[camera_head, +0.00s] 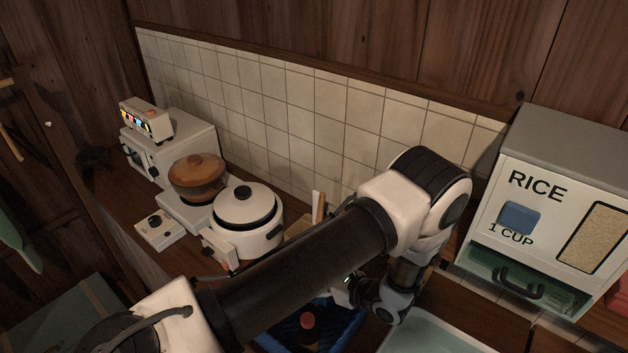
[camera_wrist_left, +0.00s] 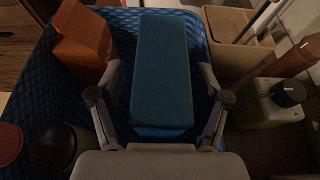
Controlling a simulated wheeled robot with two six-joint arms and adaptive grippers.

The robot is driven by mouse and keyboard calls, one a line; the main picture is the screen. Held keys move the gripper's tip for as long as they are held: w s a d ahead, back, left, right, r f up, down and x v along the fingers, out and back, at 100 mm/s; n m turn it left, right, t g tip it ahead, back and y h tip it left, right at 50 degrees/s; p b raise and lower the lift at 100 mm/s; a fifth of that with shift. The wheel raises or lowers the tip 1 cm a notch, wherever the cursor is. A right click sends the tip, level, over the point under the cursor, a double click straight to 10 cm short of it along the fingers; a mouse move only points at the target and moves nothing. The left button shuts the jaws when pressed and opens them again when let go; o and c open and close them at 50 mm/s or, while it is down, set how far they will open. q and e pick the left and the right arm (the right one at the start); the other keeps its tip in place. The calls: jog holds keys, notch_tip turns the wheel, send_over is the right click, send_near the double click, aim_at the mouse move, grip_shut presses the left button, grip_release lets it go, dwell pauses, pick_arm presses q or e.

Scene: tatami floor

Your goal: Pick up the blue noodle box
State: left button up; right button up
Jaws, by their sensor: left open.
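The blue noodle box (camera_wrist_left: 162,70) shows in the left wrist view as a long blue block, upper middle, on a blue quilted-looking tray (camera_wrist_left: 122,22). My left gripper (camera_wrist_left: 161,68) is open, with one finger on each side of the box. I cannot tell whether either finger touches it. In the head view my left arm reaches across to the right, and its gripper (camera_head: 346,291) hangs over the blue tray (camera_head: 352,329). The box cannot be made out there. My right gripper is not in view.
An orange box (camera_wrist_left: 84,42) stands left of the blue box, with round-topped containers (camera_wrist_left: 54,148) below it. The head view shows a white pot (camera_head: 262,240) and a rice dispenser (camera_head: 540,172).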

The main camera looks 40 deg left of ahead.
pick_arm(q)
jog(key=shift+a+f, duration=0.4)
jog(key=shift+a, duration=0.25)
jog(key=shift+r, duration=0.1)
jog(key=c, duration=1.4)
